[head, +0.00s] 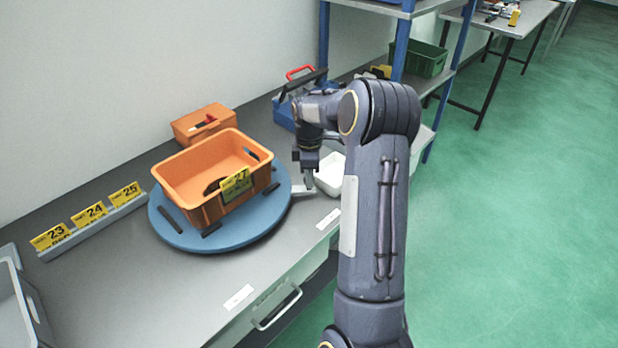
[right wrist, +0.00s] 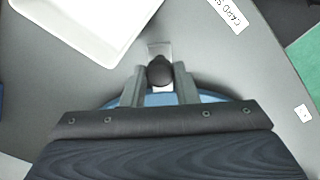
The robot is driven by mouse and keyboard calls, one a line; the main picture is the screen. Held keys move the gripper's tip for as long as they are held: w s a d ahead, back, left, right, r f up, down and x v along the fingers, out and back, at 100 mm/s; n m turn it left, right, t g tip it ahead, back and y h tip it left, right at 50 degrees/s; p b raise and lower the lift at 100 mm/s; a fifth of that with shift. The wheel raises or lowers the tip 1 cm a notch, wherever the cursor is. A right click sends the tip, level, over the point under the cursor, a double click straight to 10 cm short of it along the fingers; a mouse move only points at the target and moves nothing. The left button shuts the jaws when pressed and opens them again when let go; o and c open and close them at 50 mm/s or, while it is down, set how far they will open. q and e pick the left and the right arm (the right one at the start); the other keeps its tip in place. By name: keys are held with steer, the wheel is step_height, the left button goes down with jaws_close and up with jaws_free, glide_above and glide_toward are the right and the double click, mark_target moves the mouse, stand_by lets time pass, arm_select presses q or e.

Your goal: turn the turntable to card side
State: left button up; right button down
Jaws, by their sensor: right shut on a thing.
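The blue round turntable (head: 175,234) sits on the grey bench and carries an orange crate (head: 180,200) with a yellow card 27 (head: 236,180) on its front. A metal tab (head: 301,191) sticks out at the turntable's right side. My right gripper (head: 308,180) is at this tab. In the right wrist view, my right gripper (right wrist: 160,78) is shut on a dark knob (right wrist: 160,70) on the tab, with the blue turntable edge (right wrist: 207,97) partly hidden under the gripper. A "CARD S…" label (right wrist: 229,14) lies on the bench, cut off by the frame. My left gripper is out of view.
A white tray (head: 331,174) stands close right of the gripper. Cards 23, 24 and 25 stand in a grey rail (head: 95,227) at left. An orange box (head: 203,124) and a blue shelf post (head: 324,35) are behind. The front bench is mostly clear.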

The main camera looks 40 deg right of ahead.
steer(key=shift+w+d+r, duration=0.15)
steer(key=shift+w+d, duration=0.05)
steer(key=shift+w, duration=0.1)
steer(key=c, duration=1.1)
jaws_free()
steer(key=shift+w, duration=0.1)
steer(key=shift+c, duration=0.2)
step_height(320, 180, up, 8)
steer(key=shift+f+b, duration=0.15)
steer(key=shift+b, duration=0.15)
